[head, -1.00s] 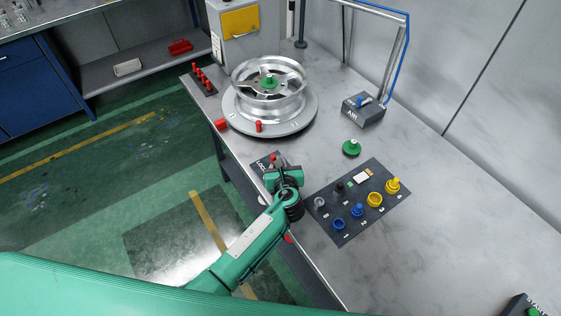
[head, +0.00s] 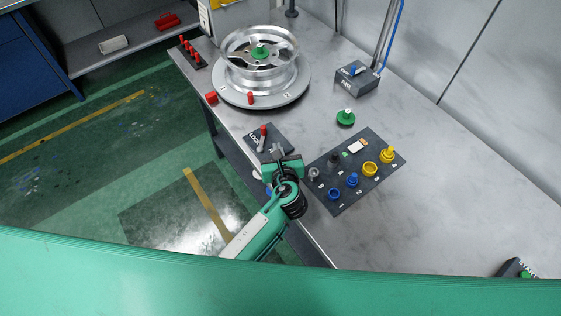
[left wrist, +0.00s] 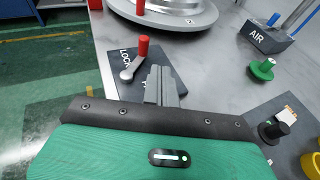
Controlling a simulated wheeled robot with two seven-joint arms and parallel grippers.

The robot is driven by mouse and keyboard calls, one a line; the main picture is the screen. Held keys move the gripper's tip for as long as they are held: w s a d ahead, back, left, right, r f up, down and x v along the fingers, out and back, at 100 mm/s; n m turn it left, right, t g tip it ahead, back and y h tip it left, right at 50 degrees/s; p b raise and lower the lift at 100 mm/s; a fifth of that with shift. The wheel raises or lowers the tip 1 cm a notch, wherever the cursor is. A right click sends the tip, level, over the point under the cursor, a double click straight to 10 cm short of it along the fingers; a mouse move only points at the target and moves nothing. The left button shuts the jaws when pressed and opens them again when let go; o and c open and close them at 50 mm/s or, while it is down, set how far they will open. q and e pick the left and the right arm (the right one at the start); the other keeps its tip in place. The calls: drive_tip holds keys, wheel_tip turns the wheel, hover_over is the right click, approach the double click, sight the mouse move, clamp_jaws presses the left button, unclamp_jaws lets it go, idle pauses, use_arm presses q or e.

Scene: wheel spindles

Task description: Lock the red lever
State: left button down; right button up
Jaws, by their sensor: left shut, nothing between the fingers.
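The red lever (head: 263,131) has a red grip on a grey arm and sits on the dark LOCK plate at the table's near left edge. In the left wrist view the lever's red grip (left wrist: 143,44) points up and away from its round pivot, beside the word LOCK. My left gripper (head: 277,149) is shut and empty over the near right part of the plate. Its fingertips (left wrist: 161,75) show just right of the lever, seemingly apart from it. My right gripper is not in view.
A silver wheel (head: 258,58) with a green hub piece stands on a round turntable beyond the lever. A dark panel (head: 335,208) with blue and yellow parts lies to the right. A green knob piece (head: 345,117) and the AIR box (head: 357,80) stand farther back.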

use_arm(q)
drive_tip(key=v, duration=0.5)
drive_tip(key=shift+s+r+b, duration=0.1)
drive_tip(key=shift+s+b, duration=0.1)
drive_tip(key=shift+b, duration=0.2)
